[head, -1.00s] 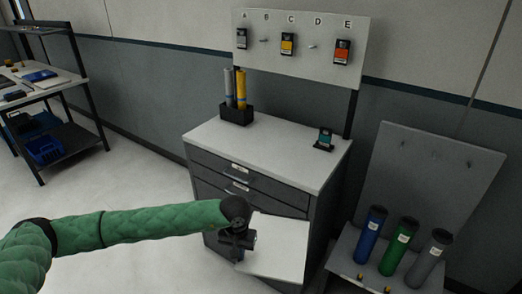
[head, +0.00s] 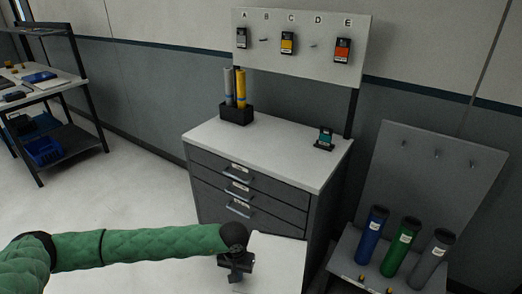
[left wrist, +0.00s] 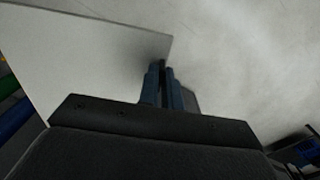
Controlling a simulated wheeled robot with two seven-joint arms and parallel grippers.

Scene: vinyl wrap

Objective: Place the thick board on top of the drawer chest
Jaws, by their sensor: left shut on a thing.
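The thick board is a flat white panel (head: 275,262) low in the head view, in front of the drawer chest. It also fills the upper left of the left wrist view (left wrist: 85,60). My left gripper (head: 236,266) is shut on the board at its left edge; its blue fingers (left wrist: 163,88) show in the wrist view. The grey drawer chest (head: 250,195) has a white top (head: 285,150) and several drawers with handles. The board is apart from the chest top and appears lower than it. My right gripper is not in view.
On the chest top, a black holder (head: 237,115) with upright rolls stands at the back left and a small teal-faced device (head: 324,139) at the right. A lettered pegboard (head: 300,45) rises behind. Coloured tubes (head: 402,246) stand at right. The chest top's middle is clear.

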